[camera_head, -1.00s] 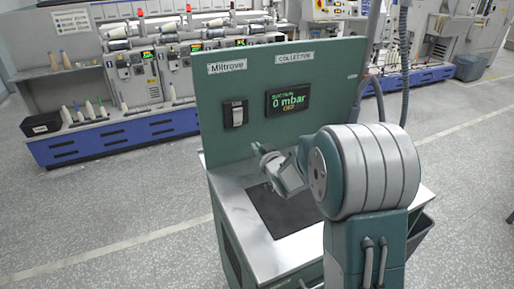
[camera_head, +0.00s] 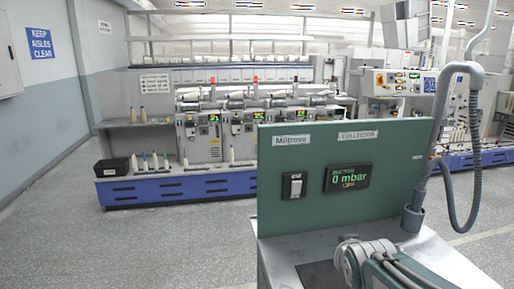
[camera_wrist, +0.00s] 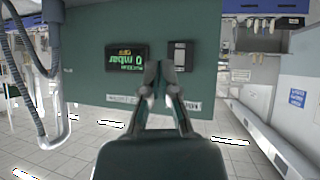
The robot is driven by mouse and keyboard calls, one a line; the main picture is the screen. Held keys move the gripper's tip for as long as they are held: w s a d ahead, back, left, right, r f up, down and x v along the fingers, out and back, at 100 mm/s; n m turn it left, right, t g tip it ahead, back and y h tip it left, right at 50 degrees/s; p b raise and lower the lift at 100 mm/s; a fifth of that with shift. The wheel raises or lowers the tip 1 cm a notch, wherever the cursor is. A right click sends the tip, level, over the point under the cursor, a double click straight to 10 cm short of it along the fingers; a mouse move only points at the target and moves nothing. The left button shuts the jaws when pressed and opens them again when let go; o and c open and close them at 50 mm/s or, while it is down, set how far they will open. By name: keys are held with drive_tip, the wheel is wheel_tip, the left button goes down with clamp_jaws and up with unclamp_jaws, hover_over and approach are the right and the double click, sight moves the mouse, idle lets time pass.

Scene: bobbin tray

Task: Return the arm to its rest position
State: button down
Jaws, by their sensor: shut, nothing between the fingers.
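My gripper (camera_wrist: 161,72) shows in the wrist view, where the picture is upside down. Its two fingers meet at the tips and hold nothing. Behind the tips is the green panel (camera_wrist: 205,60) of the collector station, with its display (camera_wrist: 126,58) and switch (camera_wrist: 180,55). In the head view, part of my arm shows low at the right, in front of the station's metal top; the fingers do not show there. The display (camera_head: 348,177) reads 0 mbar, and the switch (camera_head: 295,186) sits left of it on the panel (camera_head: 400,160).
A grey hose (camera_head: 450,190) rises at the right end of the station. The metal worktop (camera_head: 440,255) lies below the panel. A winding machine (camera_head: 215,185) with cones and a black bin (camera_head: 112,167) stands behind. The floor at left (camera_head: 120,245) is clear.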

drive_tip(key=s+a+f+g, duration=0.1)
drive_tip(key=s+g, duration=0.1)
drive_tip(key=s, duration=0.7)
drive_tip(key=s+a+g+y, duration=0.1)
drive_tip(key=s+g, duration=0.1)
drive_tip(key=s, duration=0.8)
drive_tip(key=shift+s+a+f+g, duration=0.2)
drive_tip(key=shift+a+f+g, duration=0.1)
drive_tip(key=shift+f+g, duration=0.1)
